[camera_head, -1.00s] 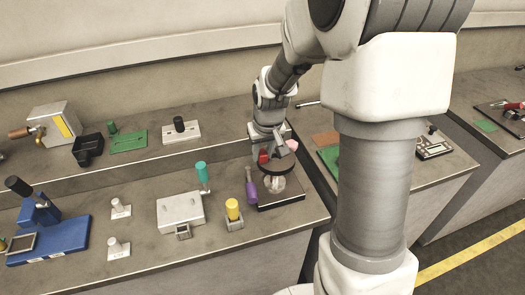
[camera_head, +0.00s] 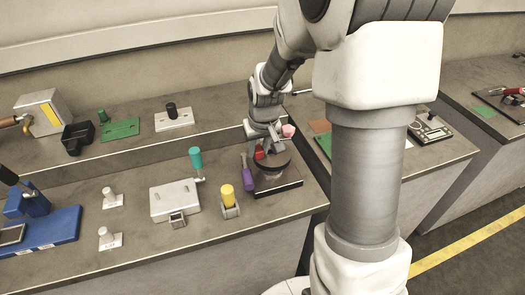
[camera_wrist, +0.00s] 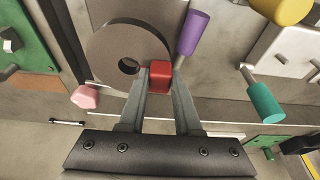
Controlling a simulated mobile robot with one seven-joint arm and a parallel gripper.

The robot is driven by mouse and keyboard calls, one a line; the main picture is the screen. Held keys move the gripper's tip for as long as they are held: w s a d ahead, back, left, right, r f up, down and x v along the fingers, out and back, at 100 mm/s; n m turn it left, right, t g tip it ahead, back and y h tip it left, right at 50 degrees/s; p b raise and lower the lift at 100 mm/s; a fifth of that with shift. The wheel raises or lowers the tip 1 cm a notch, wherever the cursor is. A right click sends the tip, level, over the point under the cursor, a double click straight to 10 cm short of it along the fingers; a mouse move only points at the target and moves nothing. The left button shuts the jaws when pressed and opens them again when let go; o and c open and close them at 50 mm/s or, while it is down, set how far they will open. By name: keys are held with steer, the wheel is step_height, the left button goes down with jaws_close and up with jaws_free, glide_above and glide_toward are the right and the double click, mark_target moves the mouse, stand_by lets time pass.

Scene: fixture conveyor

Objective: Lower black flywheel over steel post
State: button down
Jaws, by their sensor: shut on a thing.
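The flywheel (camera_head: 272,166) is a dark round disc low over a black base plate (camera_head: 290,188) near the bench's front right. In the wrist view the flywheel (camera_wrist: 112,50) looks grey, with a round dark hole off its middle. A red block (camera_wrist: 160,73) at its edge sits between the fingers of my gripper (camera_wrist: 160,82). My gripper (camera_head: 264,149) is shut on this red block, above the flywheel's back edge. I cannot make out the steel post; the flywheel covers where it stands, and I cannot tell whether it is inside the hole.
A purple handle (camera_head: 248,178) stands close left of the flywheel, and a pink knob (camera_head: 288,130) close behind it. A yellow cylinder (camera_head: 228,195), a teal handle (camera_head: 195,158) and a white box (camera_head: 172,198) stand farther left. The bench front edge is near.

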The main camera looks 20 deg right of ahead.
mark_target(259, 158)
steer(key=shift+f, duration=0.1)
stand_by(0.3)
steer(key=shift+f+b, duration=1.65)
steer(key=shift+f, duration=0.1)
steer(key=shift+f, duration=0.3)
stand_by(0.4)
steer(key=c, duration=0.5)
jaws_free()
steer(key=p+v, duration=0.2)
steer(key=v, duration=1.6)
steer(key=s+a+r, duration=0.1)
steer(key=s, duration=0.4)
steer(key=s+a+r+t+p, duration=0.1)
steer(key=s+r, duration=0.1)
steer(key=s, duration=0.4)
steer(key=s+a+r+t, duration=0.1)
steer(key=s+r, duration=0.1)
steer(key=s, duration=0.4)
steer(key=shift+a+r, duration=0.1)
steer(key=shift+a, duration=0.25)
